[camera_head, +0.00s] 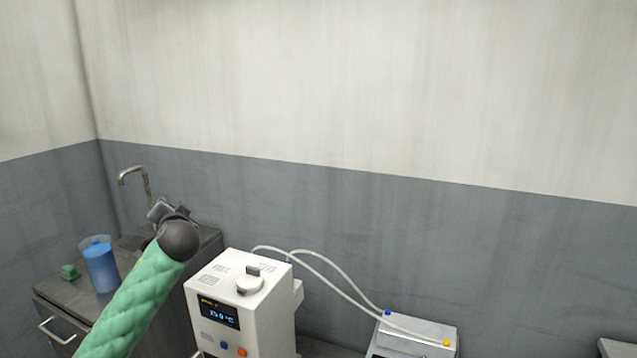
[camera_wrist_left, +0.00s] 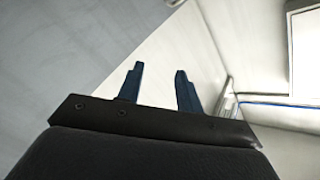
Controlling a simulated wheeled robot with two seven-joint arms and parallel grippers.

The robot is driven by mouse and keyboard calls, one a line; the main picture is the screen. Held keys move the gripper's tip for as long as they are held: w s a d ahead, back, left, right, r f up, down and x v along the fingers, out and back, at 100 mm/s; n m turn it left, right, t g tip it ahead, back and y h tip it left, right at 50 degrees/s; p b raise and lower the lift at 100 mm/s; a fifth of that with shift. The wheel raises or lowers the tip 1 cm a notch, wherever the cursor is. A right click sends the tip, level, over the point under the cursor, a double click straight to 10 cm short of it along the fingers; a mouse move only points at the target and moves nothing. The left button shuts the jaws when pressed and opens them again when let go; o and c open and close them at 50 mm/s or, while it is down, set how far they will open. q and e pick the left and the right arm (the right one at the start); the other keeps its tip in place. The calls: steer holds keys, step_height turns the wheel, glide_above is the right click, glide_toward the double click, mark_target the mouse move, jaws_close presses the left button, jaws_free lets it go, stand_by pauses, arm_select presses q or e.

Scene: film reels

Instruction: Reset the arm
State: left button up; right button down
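My left arm comes in from the lower left of the head view in a green quilted sleeve (camera_head: 140,300) with a dark rounded end. Only a small part of my left gripper (camera_head: 160,210) shows beyond that end, raised in front of the sink counter. In the left wrist view, the two dark blue fingers of my left gripper (camera_wrist_left: 159,68) stand apart with nothing between them. They point toward a pale wall surface. My right arm and gripper are in neither view.
A white device (camera_head: 235,320) with a display and dial stands right of my left arm. Tubes (camera_head: 330,282) run from it to a metal-topped box (camera_head: 418,330). A blue container (camera_head: 101,270) and a green object (camera_head: 70,272) sit on the counter (camera_head: 60,289) by a faucet (camera_head: 135,172).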

arm_select(q)
steer(key=s+d+f+g+h, duration=0.4)
steer(key=s+d+f, duration=0.5)
steer(key=s+f, duration=0.35)
steer(key=s+d+f+g+h, duration=0.3)
steer(key=s+d+f+h, duration=0.2)
steer(key=s+d+f, duration=0.6)
steer(key=s+d+f+g, duration=0.2)
steer(key=s+f+g, duration=0.1)
steer(key=s+f, duration=0.8)
steer(key=s+d+f+n+g+h+p, duration=0.1)
steer(key=s+d+f+g, duration=0.1)
steer(key=s+f, duration=0.9)
steer(key=shift+s+g, duration=0.6)
steer(key=shift+s, duration=3.55)
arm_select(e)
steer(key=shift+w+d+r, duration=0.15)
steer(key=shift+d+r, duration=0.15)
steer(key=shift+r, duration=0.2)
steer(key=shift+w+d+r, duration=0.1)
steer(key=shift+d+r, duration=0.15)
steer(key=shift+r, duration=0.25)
arm_select(q)
steer(key=shift+f, duration=0.15)
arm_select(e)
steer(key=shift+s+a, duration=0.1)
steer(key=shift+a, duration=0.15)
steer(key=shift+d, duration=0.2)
